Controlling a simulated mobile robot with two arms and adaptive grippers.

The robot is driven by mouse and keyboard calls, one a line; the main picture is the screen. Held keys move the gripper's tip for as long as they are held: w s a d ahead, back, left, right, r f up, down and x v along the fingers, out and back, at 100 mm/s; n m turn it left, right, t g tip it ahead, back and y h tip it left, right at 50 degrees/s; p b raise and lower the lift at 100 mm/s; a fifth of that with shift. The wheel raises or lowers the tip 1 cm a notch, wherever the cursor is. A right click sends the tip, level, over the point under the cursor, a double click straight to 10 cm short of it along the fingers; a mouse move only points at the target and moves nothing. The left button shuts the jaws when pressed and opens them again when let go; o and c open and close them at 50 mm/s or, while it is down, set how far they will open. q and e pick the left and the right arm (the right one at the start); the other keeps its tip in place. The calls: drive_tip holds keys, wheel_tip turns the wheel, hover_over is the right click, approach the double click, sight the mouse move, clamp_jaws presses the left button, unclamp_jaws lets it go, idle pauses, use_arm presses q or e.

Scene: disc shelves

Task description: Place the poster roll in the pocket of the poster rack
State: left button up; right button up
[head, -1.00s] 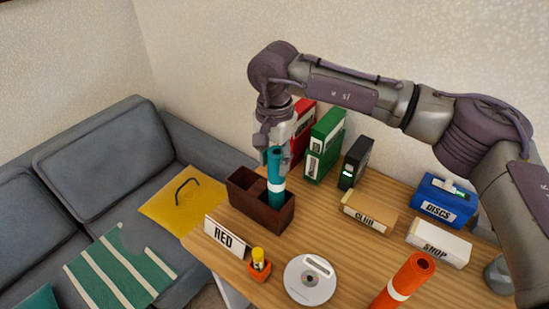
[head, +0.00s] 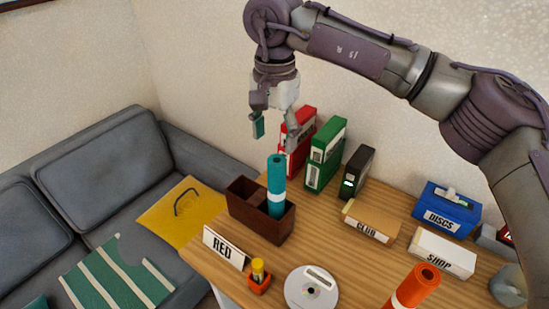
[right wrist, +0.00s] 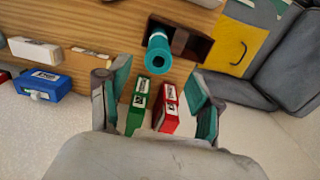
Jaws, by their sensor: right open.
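A teal poster roll (head: 276,182) with a white band stands upright in the right pocket of the dark brown poster rack (head: 272,227). The left pocket of the rack looks empty. In the right wrist view the roll (right wrist: 157,55) shows end-on in the rack (right wrist: 196,48). An orange roll (head: 418,287) with a white band stands at the table's front right. My right gripper (head: 275,133) is open and empty, above the teal roll and apart from it. Its spread fingers also show in the right wrist view (right wrist: 158,98). My left gripper is not in view.
Red (head: 298,140) and green (head: 325,155) binders and a black box (head: 357,170) stand behind the rack. A RED sign (head: 224,247), orange holder (head: 259,282), disc (head: 311,290), CLUB box (head: 370,222), SHOP box (head: 442,252) and blue DISCS box (head: 446,208) occupy the wooden table.

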drive_tip(key=shift+r, duration=1.7)
